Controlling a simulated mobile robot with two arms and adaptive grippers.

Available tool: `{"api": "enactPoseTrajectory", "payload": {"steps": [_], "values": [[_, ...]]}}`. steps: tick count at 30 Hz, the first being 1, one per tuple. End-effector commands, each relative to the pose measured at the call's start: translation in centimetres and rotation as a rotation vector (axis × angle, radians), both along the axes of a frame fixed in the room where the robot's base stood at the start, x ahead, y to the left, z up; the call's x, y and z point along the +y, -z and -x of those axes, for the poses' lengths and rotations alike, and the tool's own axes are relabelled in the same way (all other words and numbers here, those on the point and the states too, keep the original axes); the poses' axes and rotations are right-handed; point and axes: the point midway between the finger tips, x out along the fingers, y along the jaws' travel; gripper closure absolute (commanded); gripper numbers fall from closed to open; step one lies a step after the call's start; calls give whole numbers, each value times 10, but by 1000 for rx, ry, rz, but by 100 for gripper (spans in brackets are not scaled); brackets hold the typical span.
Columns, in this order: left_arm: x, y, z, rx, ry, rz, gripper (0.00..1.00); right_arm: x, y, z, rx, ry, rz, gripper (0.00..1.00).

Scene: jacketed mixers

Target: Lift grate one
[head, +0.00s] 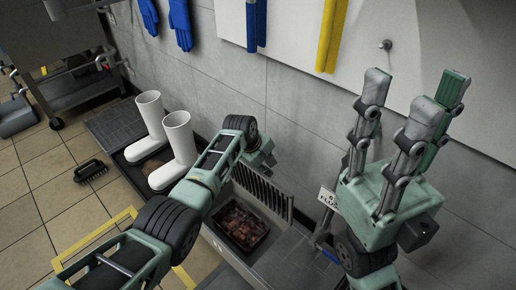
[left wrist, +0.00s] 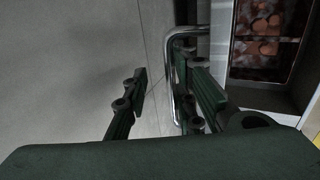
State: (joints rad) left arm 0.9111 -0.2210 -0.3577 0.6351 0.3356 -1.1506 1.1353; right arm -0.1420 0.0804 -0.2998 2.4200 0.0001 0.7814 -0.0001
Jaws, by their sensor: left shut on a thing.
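A dark slatted grate (head: 264,192) is tilted up steeply on its edge, beside the wall. Below it is an open pit holding a dark tray of reddish-brown lumps (head: 240,226), also visible in the left wrist view (left wrist: 262,48). My left gripper (head: 266,155) is at the grate's top edge, partly hidden by its own arm. In the left wrist view, its fingers (left wrist: 165,95) are at a bent metal bar handle (left wrist: 173,65); the bar passes beside the right-hand fingers. My right gripper (head: 410,95) is raised with its fingers spread upward, empty.
White boots (head: 180,142) stand left of my left arm. A brush (head: 90,170) lies on the tiled floor. A white label (head: 328,198) stands beside my right gripper. Blue gloves (head: 181,24) hang on the wall. A cart (head: 75,85) stands at the far left.

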Motion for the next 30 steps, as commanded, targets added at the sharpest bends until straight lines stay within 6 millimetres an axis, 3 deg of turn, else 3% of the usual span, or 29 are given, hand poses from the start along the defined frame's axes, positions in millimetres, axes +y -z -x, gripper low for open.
{"api": "enactPoseTrajectory", "payload": {"steps": [1, 16, 22, 30], "values": [[-8, -17, -2, -17, 4, 22, 85, 0, -1, 0, 0, 0, 0, 60], [22, -93, 22, -12, 3, 7, 85, 0, -2, 0, 0, 0, 0, 60], [28, -106, 28, -7, 2, 3, 85, 0, -2, 0, 0, 0, 0, 60], [29, -107, 29, -4, 2, 0, 85, 0, -2, 0, 1, 0, 0, 60]]}}
